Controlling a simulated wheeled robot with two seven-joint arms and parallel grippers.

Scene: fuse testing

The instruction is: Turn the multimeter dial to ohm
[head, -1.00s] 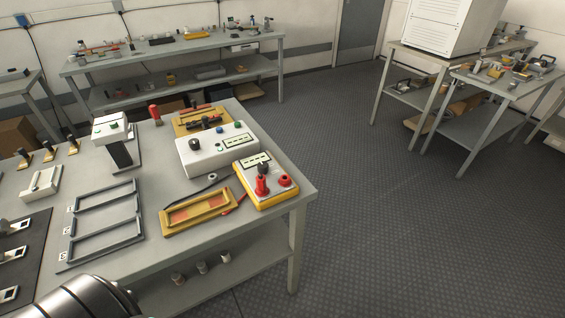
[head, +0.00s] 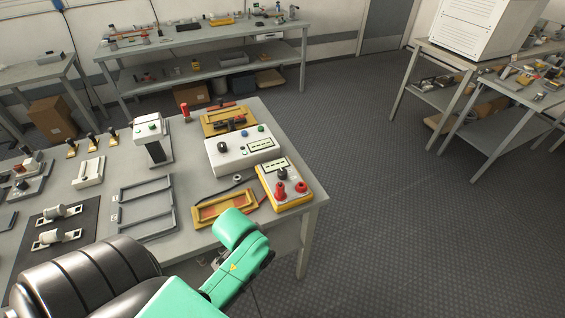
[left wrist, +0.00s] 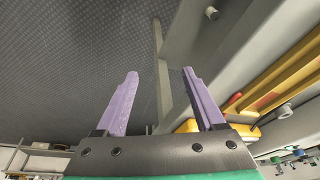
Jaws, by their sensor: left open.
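The multimeter (head: 284,193) is a yellow-edged white box at the table's front right corner in the head view. It has a black dial (head: 283,173), a small display and two red plugs. The dial's markings are too small to read. My left arm comes in from the bottom left, its green wrist (head: 238,228) in front of the yellow tray and short of the multimeter. In the left wrist view my left gripper (left wrist: 160,73) has its two purple fingers apart with nothing between them. Yellow surfaces show beyond and to the right of the fingers. My right gripper is out of view.
A yellow tray (head: 207,216) lies left of the multimeter, partly hidden by my wrist. A white box with a dial and buttons (head: 227,154) stands behind. A grey frame (head: 122,209) lies further left. The floor right of the table is clear.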

